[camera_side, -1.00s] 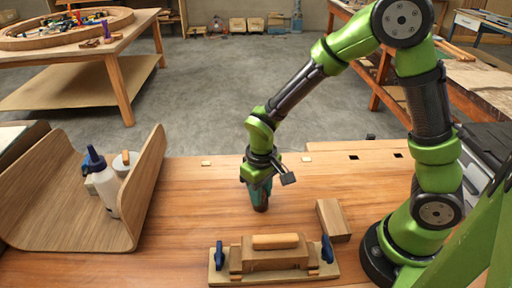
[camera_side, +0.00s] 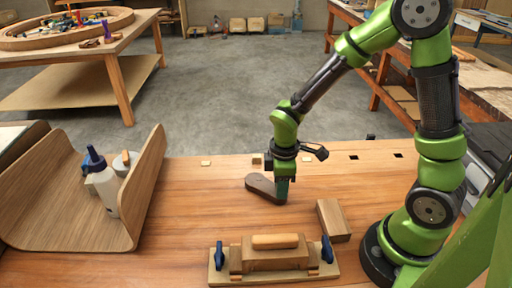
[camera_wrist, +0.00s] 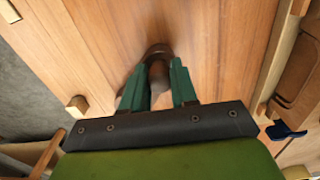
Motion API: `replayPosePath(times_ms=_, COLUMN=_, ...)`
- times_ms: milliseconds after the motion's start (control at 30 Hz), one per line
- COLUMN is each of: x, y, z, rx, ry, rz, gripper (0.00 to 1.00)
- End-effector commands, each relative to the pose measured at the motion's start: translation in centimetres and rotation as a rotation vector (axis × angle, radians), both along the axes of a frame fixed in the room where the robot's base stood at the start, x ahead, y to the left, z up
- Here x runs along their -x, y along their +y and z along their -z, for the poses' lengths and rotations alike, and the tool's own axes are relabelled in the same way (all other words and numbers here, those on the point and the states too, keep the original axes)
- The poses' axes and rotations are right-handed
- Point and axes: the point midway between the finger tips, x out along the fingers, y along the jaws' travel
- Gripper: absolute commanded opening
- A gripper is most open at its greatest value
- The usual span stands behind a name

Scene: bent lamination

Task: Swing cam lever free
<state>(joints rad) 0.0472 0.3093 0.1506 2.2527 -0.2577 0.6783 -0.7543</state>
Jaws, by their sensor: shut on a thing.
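The cam lever (camera_side: 262,187) is a dark brown, rounded piece lying low on the wooden bench top. Its broad end shows to the left of my gripper (camera_side: 281,193), whose teal fingers are closed on its right end. In the wrist view the two teal fingers (camera_wrist: 158,88) stand on either side of the brown lever (camera_wrist: 158,52), which is partly hidden between them. How the lever is joined to the bench cannot be seen.
In front is a wooden form (camera_side: 275,258) with two blue clamps. A wood block (camera_side: 333,220) lies to the right of it. A curved plywood holder (camera_side: 140,205) with a white bottle (camera_side: 103,185) stands at the left. Small pegs (camera_side: 256,160) line the far edge. Bench between is clear.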

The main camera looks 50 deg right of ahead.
Motion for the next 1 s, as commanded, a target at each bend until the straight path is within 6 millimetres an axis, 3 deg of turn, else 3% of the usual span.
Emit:
replayPosePath(times_ms=600, x=-1.1, y=-4.3, z=-0.1, rx=0.000, ry=-0.001, rz=-0.564, gripper=0.00)
replayPosePath(times_ms=1000, x=-2.2, y=-5.7, z=-0.1, rx=0.001, ry=-0.003, rz=-0.789, gripper=0.00)
